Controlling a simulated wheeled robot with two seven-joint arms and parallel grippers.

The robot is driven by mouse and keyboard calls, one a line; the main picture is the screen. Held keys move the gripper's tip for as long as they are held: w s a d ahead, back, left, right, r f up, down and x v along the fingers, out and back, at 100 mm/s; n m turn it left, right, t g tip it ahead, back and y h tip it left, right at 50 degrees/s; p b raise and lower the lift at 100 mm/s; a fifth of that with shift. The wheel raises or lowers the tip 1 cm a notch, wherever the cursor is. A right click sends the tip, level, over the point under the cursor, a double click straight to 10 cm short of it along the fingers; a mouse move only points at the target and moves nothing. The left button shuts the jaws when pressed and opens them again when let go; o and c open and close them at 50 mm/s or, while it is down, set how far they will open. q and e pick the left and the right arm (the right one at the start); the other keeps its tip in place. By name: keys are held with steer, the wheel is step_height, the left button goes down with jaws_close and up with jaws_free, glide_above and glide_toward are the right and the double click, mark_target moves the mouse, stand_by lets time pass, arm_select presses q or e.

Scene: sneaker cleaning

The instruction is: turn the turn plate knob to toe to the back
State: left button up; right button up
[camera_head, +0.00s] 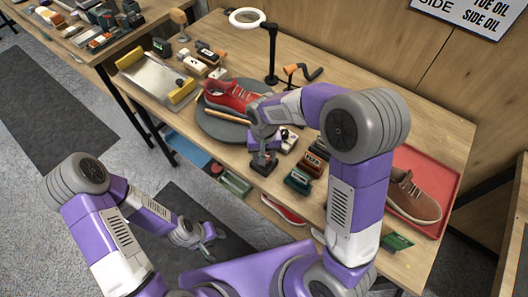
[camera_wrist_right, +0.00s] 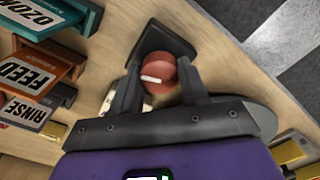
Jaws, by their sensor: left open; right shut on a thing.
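The round dark grey turn plate (camera_head: 213,128) lies on the table with a red sneaker (camera_head: 224,92) on it. My right arm partly covers both, and I cannot tell clearly which end is the toe. In the right wrist view, my right gripper (camera_wrist_right: 158,88) is shut on the red turn plate knob (camera_wrist_right: 158,68), one finger on each side. The knob has a white mark and stands in front of a dark block. In the head view the gripper hides the knob. My left gripper (camera_head: 207,238) is open and empty, low and away from the turn plate.
A red tray (camera_head: 450,169) with a brown shoe (camera_head: 413,196) is at the right.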

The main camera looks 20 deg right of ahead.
steer(key=n+p, duration=0.1)
steer(key=n, duration=0.6)
steer(key=shift+r+p, duration=0.1)
steer(key=shift+p, duration=0.3)
steer(key=n+p, duration=0.1)
steer(key=n, duration=0.3)
steer(key=shift+n+p, duration=0.5)
steer(key=shift+n, duration=1.1)
steer(key=o, duration=1.1)
steer(key=shift+c, duration=0.2)
step_height(320, 180, up, 8)
steer(key=shift+f+p, duration=0.25)
steer(key=shift+p, duration=0.5)
